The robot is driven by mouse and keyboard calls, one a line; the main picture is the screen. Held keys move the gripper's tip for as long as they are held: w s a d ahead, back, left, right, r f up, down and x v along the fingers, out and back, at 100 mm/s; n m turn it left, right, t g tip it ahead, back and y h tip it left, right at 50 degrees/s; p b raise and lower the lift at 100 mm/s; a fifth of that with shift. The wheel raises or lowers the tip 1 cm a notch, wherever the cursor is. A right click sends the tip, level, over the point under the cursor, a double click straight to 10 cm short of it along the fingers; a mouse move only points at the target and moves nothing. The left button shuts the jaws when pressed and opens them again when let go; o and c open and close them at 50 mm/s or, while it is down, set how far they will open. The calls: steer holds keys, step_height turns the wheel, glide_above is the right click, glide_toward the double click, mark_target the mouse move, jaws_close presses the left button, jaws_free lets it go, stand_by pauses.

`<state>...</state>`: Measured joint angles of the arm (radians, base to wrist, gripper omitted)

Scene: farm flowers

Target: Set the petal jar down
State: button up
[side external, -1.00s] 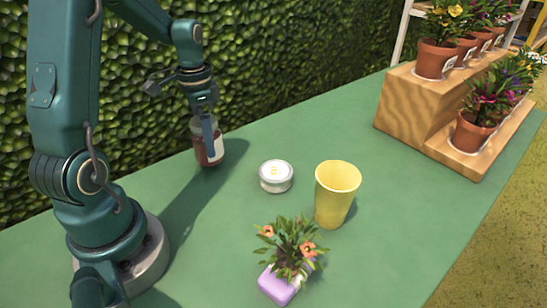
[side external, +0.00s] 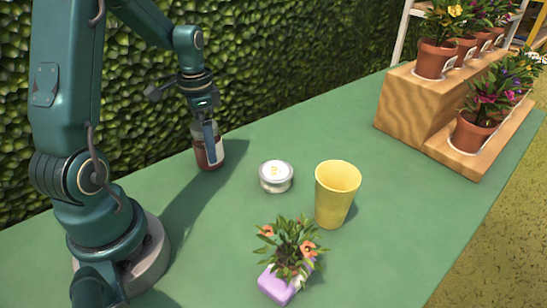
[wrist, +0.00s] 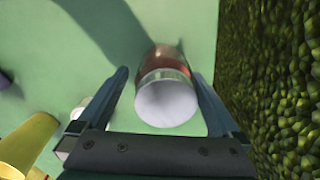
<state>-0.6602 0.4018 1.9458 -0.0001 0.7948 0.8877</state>
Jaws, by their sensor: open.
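The petal jar (side external: 208,154) is a clear jar with dark red contents. It stands upright on the green table near the hedge. My gripper (side external: 210,135) is open around the jar's upper part, pointing down. It also shows in the wrist view (wrist: 160,85) with its two fingers spread apart.
A white lidded tin (side external: 276,177), a yellow cup (side external: 336,195) and a purple-potted orange flower plant (side external: 285,283) stand to the right. A wooden stepped stand (side external: 420,105) with potted flowers is at back right. A leafy hedge (side external: 270,60) borders the table.

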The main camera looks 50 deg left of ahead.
step_height(320, 180, up, 11)
steer(key=shift+r, duration=0.35)
steer(key=shift+d+r, duration=0.2)
steer(key=shift+d, duration=0.15)
steer(key=s+d+n+t, duration=0.1)
steer(key=s+d+t, duration=0.1)
steer(key=d, duration=0.6)
steer(key=s+d+n+t, duration=0.1)
steer(key=s+d+t, duration=0.2)
steer(key=s+d, duration=0.2)
steer(key=d, duration=0.3)
steer(key=shift+s+d+f+n+t, duration=0.2)
steer(key=shift+s+f+n+t, duration=0.1)
